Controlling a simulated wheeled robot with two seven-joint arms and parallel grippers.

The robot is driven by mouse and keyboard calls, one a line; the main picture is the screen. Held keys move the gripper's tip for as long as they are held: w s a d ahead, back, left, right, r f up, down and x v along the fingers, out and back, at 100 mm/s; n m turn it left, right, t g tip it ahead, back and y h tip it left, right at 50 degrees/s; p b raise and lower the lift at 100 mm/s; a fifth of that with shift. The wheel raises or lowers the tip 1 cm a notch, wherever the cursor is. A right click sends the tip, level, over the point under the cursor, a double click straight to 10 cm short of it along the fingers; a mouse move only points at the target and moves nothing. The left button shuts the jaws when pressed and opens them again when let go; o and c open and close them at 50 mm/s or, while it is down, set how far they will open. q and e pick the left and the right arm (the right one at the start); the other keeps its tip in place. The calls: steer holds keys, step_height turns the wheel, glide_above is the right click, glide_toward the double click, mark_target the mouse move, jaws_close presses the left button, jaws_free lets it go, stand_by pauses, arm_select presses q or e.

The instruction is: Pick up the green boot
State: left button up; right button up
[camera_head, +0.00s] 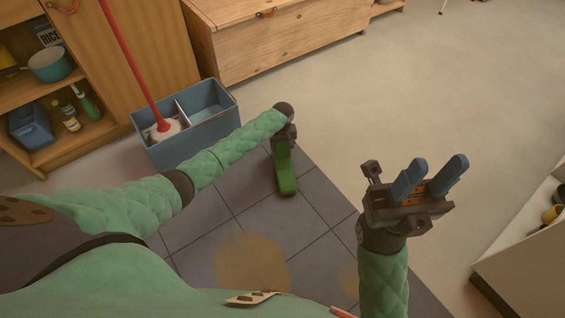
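The green boot (285,172) shows in the head view near the middle, on or just above the dark tiled floor patch. My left gripper (283,138) is right at the boot's upper end and covers it. Its fingers are hidden, so I cannot tell whether they are around the boot or shut on it. My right gripper (436,170) is at the right, away from the boot, with its two blue fingers apart and nothing between them.
A blue two-part bucket (215,114) with a red-handled mop (134,62) stands left of the boot, behind my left forearm. A wooden shelf (95,129) is at the left and a wooden chest (285,45) at the back. A pale open box (520,255) is at the right. The beige floor between is clear.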

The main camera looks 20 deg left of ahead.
arm_select(q)
steer(key=c, duration=0.7)
steer(key=shift+c, duration=1.2)
steer(key=shift+r, duration=0.15)
